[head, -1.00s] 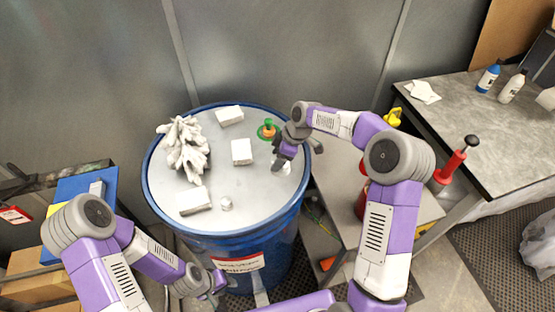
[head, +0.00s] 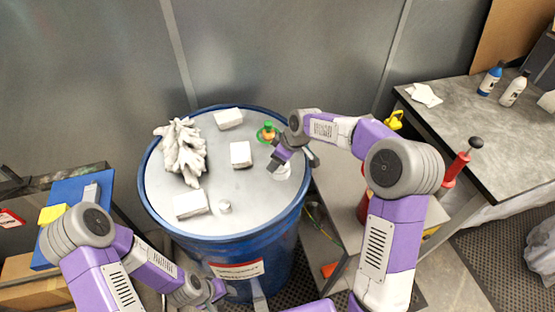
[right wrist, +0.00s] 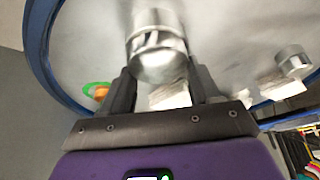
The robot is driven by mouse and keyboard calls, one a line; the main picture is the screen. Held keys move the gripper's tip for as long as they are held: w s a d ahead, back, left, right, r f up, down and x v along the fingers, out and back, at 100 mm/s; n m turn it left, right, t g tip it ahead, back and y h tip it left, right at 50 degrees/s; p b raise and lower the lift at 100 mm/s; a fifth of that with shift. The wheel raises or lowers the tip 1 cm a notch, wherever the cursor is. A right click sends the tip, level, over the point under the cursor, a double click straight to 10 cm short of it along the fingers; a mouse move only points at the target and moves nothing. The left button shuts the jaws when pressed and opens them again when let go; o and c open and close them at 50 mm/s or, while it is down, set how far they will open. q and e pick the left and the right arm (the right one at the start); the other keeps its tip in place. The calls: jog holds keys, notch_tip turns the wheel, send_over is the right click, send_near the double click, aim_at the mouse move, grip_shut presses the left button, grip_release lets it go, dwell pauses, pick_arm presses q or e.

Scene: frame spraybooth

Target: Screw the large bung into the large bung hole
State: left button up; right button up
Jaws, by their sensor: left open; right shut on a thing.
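The large bung (right wrist: 158,58) is a shiny silver cylinder between the fingers of my right gripper (right wrist: 163,88) in the right wrist view. That gripper is shut on it. In the head view my right gripper (head: 277,160) is over the right side of the blue drum's lid (head: 215,165), beside a pale round shape (head: 283,171) that it partly covers. The large bung hole cannot be made out, nor whether the bung touches the lid. My left gripper (head: 216,290) is open and empty, low in front of the drum.
White gloves (head: 182,150), several white blocks (head: 241,154), a small silver cylinder (head: 224,206) and a green and orange item (head: 267,132) lie on the lid. A grey bench (head: 490,130) with bottles stands right. A blue box (head: 70,195) is at left.

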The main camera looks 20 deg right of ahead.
aim_at(288, 165)
jog(key=m, duration=0.1)
jog(key=d+m+h+b, duration=0.1)
jog(key=shift+w+m+t, duration=0.15)
jog(key=shift+m+t, duration=0.15)
jog(key=shift+t, duration=0.1)
jog(key=o, duration=1.5)
jog(key=shift+f, duration=0.1)
jog(key=shift+a, duration=0.2)
jog(key=shift+p+v, duration=0.55)
jog(key=shift+v, duration=3.35)
